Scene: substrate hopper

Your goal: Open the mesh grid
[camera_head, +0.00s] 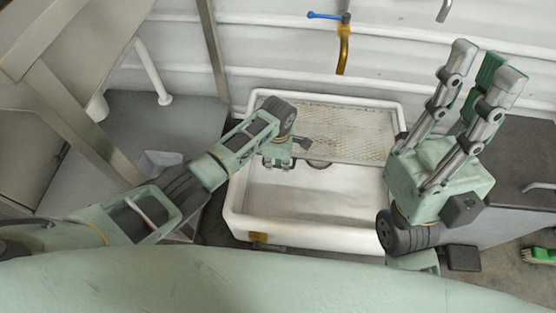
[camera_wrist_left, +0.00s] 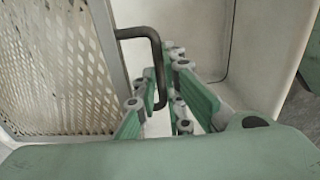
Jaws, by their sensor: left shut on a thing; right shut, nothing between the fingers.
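The mesh grid (camera_head: 345,130) is a pale metal panel lying across the back half of the white sink-like hopper (camera_head: 310,240). In the left wrist view the mesh (camera_wrist_left: 60,70) stands at the left, and a dark bent handle (camera_wrist_left: 140,33) sticks out from its edge. My left gripper (camera_head: 278,163) is at the grid's front left. In the left wrist view its green fingers (camera_wrist_left: 172,95) are shut around the handle. My right gripper (camera_head: 487,62) is raised at the right, pointing up, shut and empty, away from the grid.
A blue-handled tap (camera_head: 328,16) with a brass spout hangs on the back wall. A dark cabinet (camera_head: 525,150) stands at the right, a metal table frame (camera_head: 75,110) at the left. A green brush (camera_head: 540,255) lies on the floor at lower right. The hopper's front half is clear.

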